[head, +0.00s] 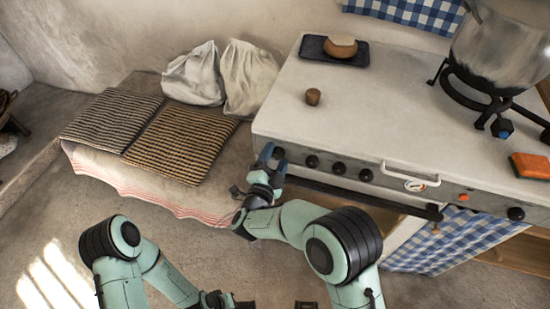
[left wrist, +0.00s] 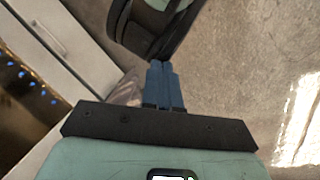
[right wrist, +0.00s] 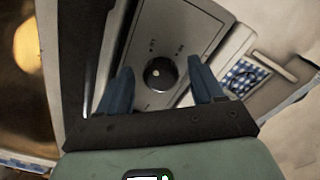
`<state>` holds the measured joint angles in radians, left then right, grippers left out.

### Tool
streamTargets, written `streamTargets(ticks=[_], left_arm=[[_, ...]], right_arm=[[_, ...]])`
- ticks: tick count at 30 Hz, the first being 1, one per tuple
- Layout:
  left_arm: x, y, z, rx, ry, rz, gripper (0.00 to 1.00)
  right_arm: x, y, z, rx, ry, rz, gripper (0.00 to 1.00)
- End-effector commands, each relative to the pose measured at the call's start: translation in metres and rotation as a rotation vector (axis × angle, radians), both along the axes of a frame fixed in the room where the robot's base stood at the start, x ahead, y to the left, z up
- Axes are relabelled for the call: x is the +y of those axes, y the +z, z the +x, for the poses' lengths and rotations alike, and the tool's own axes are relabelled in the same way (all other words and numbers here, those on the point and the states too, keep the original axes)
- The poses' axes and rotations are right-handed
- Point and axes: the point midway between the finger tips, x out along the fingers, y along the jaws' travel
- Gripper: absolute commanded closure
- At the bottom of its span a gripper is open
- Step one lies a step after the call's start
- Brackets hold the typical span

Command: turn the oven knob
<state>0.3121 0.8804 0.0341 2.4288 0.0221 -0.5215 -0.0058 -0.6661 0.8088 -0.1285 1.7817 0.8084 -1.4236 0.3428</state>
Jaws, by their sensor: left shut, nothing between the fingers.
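A row of dark round knobs runs along the white stove's (head: 410,110) front panel, including one dark knob (head: 311,161) and another (head: 338,168) to its right. My right gripper (head: 273,153) is at the panel's left end, in front of the leftmost knob. In the right wrist view its blue fingers are spread, and a round dark knob (right wrist: 160,73) shows between and beyond them; I cannot tell whether they touch it. My left gripper (left wrist: 164,78) is shut and empty, away from the stove. In the head view its fingers are not clearly visible.
A towel rail (head: 410,173) and a dark bar project from the stove front. A large pot (head: 500,50), an orange sponge (head: 531,165) and a small brown cup (head: 313,97) are on top. A bench with striped cushions (head: 180,145) stands left. The floor there is clear.

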Motion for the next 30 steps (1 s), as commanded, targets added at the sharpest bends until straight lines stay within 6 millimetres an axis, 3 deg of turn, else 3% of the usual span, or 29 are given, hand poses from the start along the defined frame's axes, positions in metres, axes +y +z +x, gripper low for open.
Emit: streamTargets(ticks=[11,24,30], left_arm=[[-0.001,0.002,-0.001,0.003,-0.001,-0.001,1.0],[-0.006,0.011,-0.013,0.033,-0.014,-0.016,1.0],[-0.007,0.012,-0.015,0.039,-0.016,-0.019,1.0]], right_arm=[[0.005,0.001,-0.011,0.001,0.003,0.001,0.33],[0.033,0.0,-0.098,0.002,0.004,0.0,0.33],[0.04,0.0,-0.122,0.001,0.002,-0.001,0.33]])
